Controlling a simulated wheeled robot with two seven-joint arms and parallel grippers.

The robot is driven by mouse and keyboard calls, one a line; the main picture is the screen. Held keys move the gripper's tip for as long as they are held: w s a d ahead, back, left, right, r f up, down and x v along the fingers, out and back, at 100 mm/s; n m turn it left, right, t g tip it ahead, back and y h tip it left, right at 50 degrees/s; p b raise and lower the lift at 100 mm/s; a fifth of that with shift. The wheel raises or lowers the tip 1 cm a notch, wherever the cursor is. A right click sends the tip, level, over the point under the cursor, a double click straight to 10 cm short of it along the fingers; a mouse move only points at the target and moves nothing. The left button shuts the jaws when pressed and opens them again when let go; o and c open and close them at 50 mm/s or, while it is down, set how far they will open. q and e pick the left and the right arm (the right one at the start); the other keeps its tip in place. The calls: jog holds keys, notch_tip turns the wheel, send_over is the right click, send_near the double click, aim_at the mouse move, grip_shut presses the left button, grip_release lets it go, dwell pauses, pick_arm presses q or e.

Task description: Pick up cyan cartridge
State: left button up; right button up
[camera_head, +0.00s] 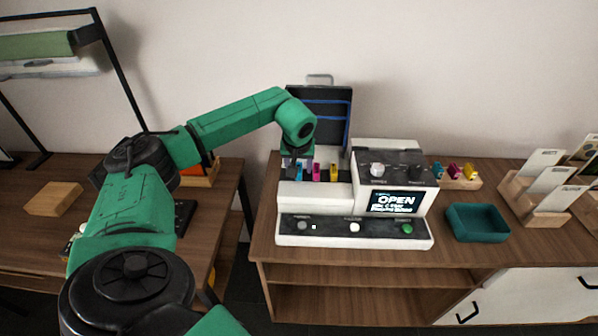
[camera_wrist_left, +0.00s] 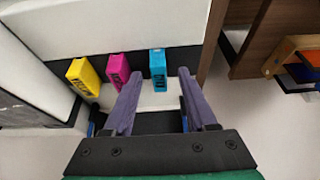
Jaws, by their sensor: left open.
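The cyan cartridge (camera_wrist_left: 158,69) stands in a slot of the white printer (camera_head: 290,194), at one end of a row beside a magenta cartridge (camera_head: 316,172) and a yellow cartridge (camera_head: 333,172). My left gripper (camera_head: 298,165) is over the cyan end of the row and mostly hides that cartridge in the head view. In the left wrist view the open fingers (camera_wrist_left: 160,77) point toward the cyan cartridge, one on each side of its line, with nothing held. Whether they touch it I cannot tell. My right gripper is not in view.
The printer's lid (camera_head: 320,112) is raised behind the row, and its screen (camera_head: 394,201) reads OPEN. A teal tray (camera_head: 478,222) and a wooden holder with more coloured cartridges (camera_head: 455,182) are to the right. Wooden card stands (camera_head: 530,212) are at far right.

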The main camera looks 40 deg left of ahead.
pick_arm(q)
jog(key=shift+w+a+f, duration=0.1)
jog(key=shift+w+f, duration=0.05)
jog(key=shift+f, duration=0.15)
grip_shut()
jog(key=shift+r, duration=0.2)
